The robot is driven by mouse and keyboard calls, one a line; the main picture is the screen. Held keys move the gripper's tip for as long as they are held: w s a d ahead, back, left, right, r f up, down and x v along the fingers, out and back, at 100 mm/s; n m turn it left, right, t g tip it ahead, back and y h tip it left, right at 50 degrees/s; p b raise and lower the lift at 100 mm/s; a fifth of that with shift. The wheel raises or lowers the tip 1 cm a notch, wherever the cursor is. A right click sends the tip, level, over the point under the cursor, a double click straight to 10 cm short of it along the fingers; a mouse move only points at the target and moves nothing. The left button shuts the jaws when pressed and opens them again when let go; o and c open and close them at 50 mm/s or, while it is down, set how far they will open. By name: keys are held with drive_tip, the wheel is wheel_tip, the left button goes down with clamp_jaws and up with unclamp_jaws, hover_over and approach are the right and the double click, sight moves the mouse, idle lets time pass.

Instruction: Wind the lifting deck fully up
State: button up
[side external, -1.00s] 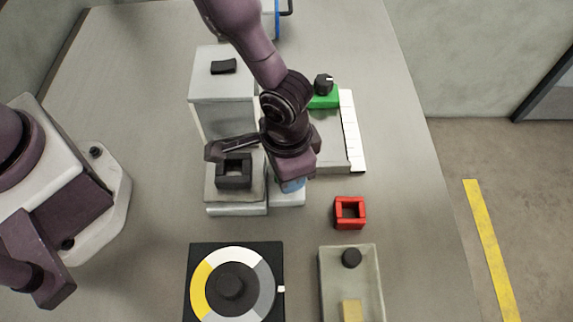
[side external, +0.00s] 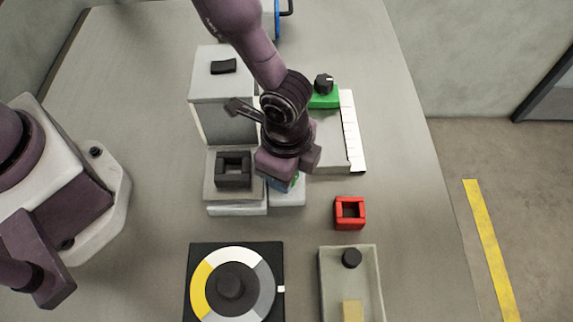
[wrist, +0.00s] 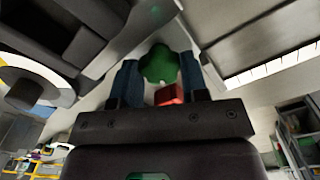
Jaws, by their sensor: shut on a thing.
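My gripper (side external: 287,180) points down over a small pale housing (side external: 288,198) beside the lifting deck. In the wrist view its blue fingertips (wrist: 160,80) are shut on a green knob (wrist: 159,64), one on each side. In the side view my gripper hides most of the knob. The lifting deck (side external: 212,188) is a grey plate left of the housing, above a pale base (side external: 238,208). A black square frame (side external: 233,169) sits on it.
A tall grey cabinet (side external: 222,90) stands behind the deck. A green block with a black knob (side external: 323,88) and a white marked strip (side external: 352,130) are at right. A red square frame (side external: 349,212), grey tray (side external: 350,252) and dial (side external: 232,286) stand in front.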

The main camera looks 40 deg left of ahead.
drive_tip(key=shift+r+m, duration=0.1)
drive_tip(key=shift+m, duration=0.6)
drive_tip(key=o, duration=0.9)
drive_tip(key=shift+s, duration=0.1)
drive_tip(key=shift+o, duration=0.2)
